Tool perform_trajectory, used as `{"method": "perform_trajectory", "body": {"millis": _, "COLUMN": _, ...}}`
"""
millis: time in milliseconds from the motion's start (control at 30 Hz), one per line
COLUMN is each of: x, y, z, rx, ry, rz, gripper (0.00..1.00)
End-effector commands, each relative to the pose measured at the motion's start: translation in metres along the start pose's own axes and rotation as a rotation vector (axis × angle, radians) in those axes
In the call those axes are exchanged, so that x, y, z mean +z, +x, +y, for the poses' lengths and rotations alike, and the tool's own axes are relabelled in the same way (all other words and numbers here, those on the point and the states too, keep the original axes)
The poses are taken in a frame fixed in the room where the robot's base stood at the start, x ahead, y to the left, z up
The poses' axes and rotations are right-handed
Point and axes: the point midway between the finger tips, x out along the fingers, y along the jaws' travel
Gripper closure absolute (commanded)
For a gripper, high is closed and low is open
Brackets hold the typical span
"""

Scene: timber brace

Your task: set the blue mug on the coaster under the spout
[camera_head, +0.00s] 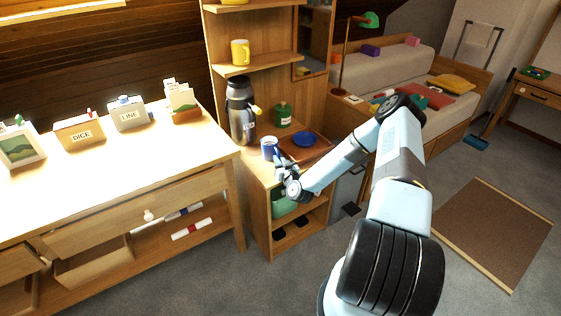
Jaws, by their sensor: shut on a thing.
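The blue mug (268,149) is on or just above the small wooden cabinet's top, at its front left; I cannot tell whether it touches the surface. My gripper (278,160) is at the mug's right front side, shut on it. A dark and silver pump flask (241,112) with a yellow spout (256,109) stands behind the mug, to its left. The coaster under the spout cannot be made out; the mug and gripper may cover it.
A blue dish (304,139) lies on a brown tray (318,151) to the right of the mug. A green jar (283,115) stands behind. A yellow mug (240,52) is on the shelf above. The desk (130,170) adjoins at the left.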

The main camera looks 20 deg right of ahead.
Motion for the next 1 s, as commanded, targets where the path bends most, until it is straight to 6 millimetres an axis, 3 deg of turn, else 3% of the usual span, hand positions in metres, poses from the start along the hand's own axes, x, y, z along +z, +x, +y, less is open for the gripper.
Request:
{"method": "perform_trajectory", "body": {"millis": 133, "x": 0.000, "y": 0.000, "z": 0.000, "rx": 0.001, "ry": 0.000, "rz": -0.001, "gripper": 1.00}}
{"method": "perform_trajectory", "body": {"millis": 167, "x": 0.000, "y": 0.000, "z": 0.000, "rx": 0.001, "ry": 0.000, "rz": -0.002, "gripper": 0.83}}
{"method": "perform_trajectory", "body": {"millis": 400, "x": 0.000, "y": -0.001, "z": 0.000, "rx": 0.001, "ry": 0.000, "rz": -0.002, "gripper": 0.60}}
{"method": "perform_trajectory", "body": {"millis": 767, "x": 0.000, "y": -0.007, "z": 0.000, "rx": 0.000, "ry": 0.001, "rz": -0.003, "gripper": 0.60}}
{"method": "perform_trajectory", "body": {"millis": 1000, "x": 0.001, "y": -0.045, "z": 0.000, "rx": 0.000, "ry": 0.001, "rz": -0.005, "gripper": 0.60}}
